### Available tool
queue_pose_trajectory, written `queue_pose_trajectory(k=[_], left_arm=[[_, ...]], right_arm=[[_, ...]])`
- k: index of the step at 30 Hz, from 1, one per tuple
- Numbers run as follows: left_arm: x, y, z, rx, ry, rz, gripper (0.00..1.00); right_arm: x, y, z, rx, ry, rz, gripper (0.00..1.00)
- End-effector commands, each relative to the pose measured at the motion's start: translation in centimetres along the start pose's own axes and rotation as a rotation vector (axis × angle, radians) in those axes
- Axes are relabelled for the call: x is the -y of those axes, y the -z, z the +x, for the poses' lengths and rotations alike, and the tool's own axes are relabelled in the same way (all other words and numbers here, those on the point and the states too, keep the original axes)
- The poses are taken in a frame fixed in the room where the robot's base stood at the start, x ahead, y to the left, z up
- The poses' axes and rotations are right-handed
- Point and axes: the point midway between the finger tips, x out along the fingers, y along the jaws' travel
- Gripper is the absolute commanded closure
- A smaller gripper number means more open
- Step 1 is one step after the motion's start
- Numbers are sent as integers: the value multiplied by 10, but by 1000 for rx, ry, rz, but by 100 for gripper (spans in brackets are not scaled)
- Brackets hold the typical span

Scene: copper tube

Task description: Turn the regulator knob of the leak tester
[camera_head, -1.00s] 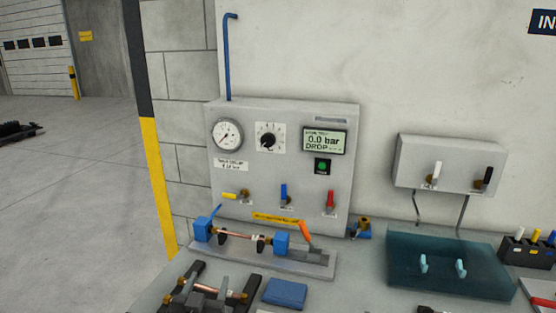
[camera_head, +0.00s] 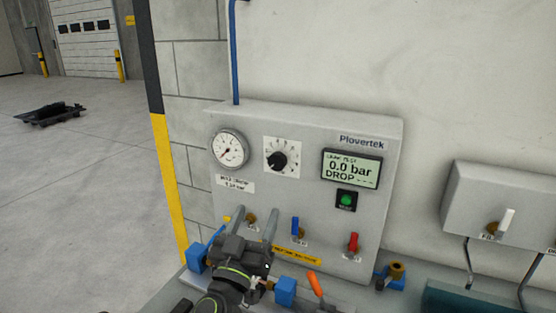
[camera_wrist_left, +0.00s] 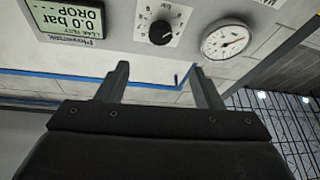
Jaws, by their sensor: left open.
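The leak tester (camera_head: 310,210) is a grey wall panel. Its black regulator knob (camera_head: 277,161) sits on a white dial plate between the pressure gauge (camera_head: 230,149) and the display (camera_head: 352,169) reading 0.0 bar. My left gripper (camera_head: 257,214) is open and empty, in front of the panel and below the knob, its two fingers apart and pointing up toward it. In the left wrist view the fingers (camera_wrist_left: 160,80) are spread and the knob (camera_wrist_left: 161,33) shows beyond them, roughly between them and not touched. My right gripper is not in view.
A blue valve (camera_head: 296,229) and a red valve (camera_head: 353,243) stick out low on the panel. A fixture with blue blocks (camera_head: 285,291) and an orange lever (camera_head: 315,284) stands below. A second grey box (camera_head: 500,212) hangs at right.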

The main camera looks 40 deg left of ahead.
Motion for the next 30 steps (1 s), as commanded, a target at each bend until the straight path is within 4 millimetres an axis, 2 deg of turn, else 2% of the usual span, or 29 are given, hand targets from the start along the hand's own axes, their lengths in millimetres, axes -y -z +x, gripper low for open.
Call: queue_pose_trajectory(k=[1,3,15,22,30], left_arm=[[-2,6,14,-2,-2,3,40],[-1,6,30,-2,-2,4,40],[-1,5,113,-1,1,2,40],[0,2,140,0,1,1,40],[0,0,146,1,1,1,40]], right_arm=[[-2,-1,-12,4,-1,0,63],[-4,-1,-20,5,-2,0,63],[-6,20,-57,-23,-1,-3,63],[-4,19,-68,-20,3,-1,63],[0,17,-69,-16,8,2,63]])
